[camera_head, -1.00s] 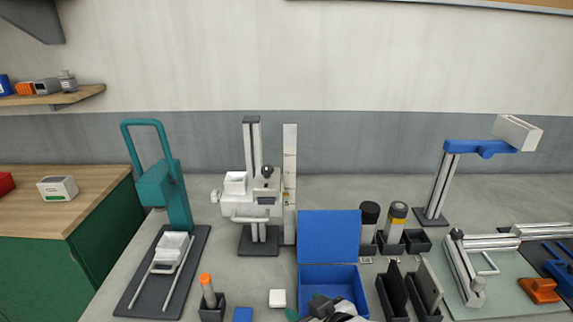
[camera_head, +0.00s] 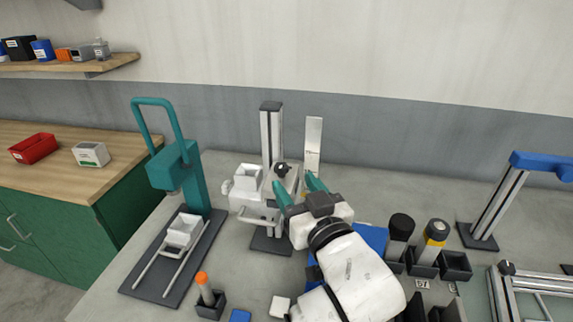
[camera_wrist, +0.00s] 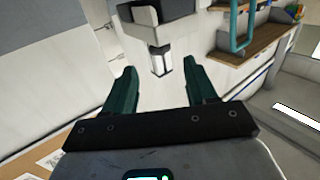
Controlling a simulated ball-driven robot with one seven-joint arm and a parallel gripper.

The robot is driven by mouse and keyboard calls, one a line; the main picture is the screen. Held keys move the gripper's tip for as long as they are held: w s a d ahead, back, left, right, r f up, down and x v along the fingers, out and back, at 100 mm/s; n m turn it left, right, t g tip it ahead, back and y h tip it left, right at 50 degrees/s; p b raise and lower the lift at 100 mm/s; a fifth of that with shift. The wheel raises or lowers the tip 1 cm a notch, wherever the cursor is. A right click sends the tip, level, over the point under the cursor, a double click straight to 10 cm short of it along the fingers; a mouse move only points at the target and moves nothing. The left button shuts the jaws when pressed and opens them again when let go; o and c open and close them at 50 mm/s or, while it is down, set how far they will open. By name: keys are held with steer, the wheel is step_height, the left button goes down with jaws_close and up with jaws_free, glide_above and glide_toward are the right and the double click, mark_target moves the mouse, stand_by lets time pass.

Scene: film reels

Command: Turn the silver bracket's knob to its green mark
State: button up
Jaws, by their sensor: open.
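In the head view, a pale silver bracket (camera_head: 283,181) sits on an upright column behind my gripper, with a small black knob (camera_head: 282,168) on it. No green mark can be made out. My gripper (camera_head: 297,184) is open, its two teal fingers pointing toward the bracket, just in front of and slightly right of the knob. The fingers and wrist hide part of the bracket's right side. In the wrist view, my gripper (camera_wrist: 159,72) has nothing between its fingers; a dark and white block with a short silver piece shows beyond the fingertips, and I cannot tell which part it is.
A teal press (camera_head: 181,170) stands left. A blue box (camera_head: 371,236) is partly hidden by my arm. Dark-capped cylinders (camera_head: 401,228) stand right. An orange-topped tube (camera_head: 205,289) stands in front.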

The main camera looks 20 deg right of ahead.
mark_target(283, 171)
steer(key=w+p, duration=0.1)
steer(key=w, duration=0.5)
steer(key=shift+w+d, duration=0.15)
steer(key=shift+w, duration=0.05)
steer(key=shift+c, duration=0.5)
jaws_close()
steer(key=shift+f+h+b, duration=0.1)
steer(key=shift+h+b, duration=0.2)
steer(key=shift+b, duration=0.15)
